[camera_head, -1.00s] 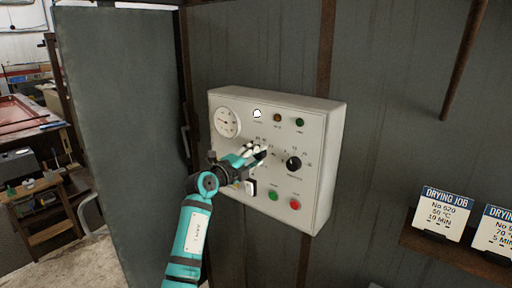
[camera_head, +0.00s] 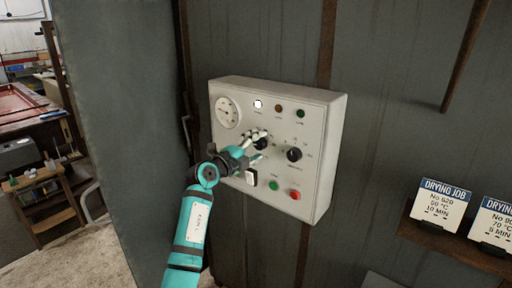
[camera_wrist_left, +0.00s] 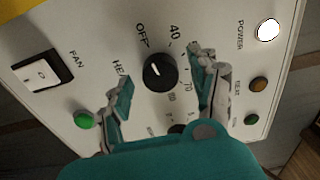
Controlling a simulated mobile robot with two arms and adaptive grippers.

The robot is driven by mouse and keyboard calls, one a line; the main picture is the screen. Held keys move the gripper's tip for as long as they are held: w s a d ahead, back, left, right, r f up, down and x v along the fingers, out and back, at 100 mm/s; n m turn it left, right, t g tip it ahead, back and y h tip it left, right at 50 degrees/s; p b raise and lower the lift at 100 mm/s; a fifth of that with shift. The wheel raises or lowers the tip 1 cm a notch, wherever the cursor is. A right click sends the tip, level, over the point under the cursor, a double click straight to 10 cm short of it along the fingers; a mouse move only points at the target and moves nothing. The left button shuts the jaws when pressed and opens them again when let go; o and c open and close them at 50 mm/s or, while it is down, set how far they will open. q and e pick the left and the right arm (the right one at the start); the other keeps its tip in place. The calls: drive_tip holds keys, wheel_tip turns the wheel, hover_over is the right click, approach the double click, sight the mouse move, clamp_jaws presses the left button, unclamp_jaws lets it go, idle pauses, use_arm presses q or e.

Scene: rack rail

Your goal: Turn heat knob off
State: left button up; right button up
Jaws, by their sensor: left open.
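The heat knob (camera_wrist_left: 160,72) is a round black dial with a small white mark, on the pale control panel (camera_head: 320,150). In the wrist view its scale reads OFF and 40 at the top. I cannot tell exactly where the mark points. In the head view the knob (camera_head: 261,144) shows beside my fingers. My left gripper (camera_head: 254,147) is open, its fingers on either side of the knob; in the wrist view both fingers (camera_wrist_left: 160,80) look apart from it. Part of the HEAT label is hidden by a finger. My right gripper is not in view.
A second black knob (camera_head: 294,154) is to the right. Below are a white fan switch (camera_wrist_left: 42,74), a green button (camera_head: 273,186) and a red button (camera_head: 295,194). A gauge (camera_head: 228,112) and a lit white power lamp (camera_head: 258,104) are above. Job cards (camera_head: 440,204) stand on a shelf.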

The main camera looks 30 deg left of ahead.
use_arm(q)
drive_tip(key=s, duration=1.2)
drive_tip(key=shift+a, duration=0.45)
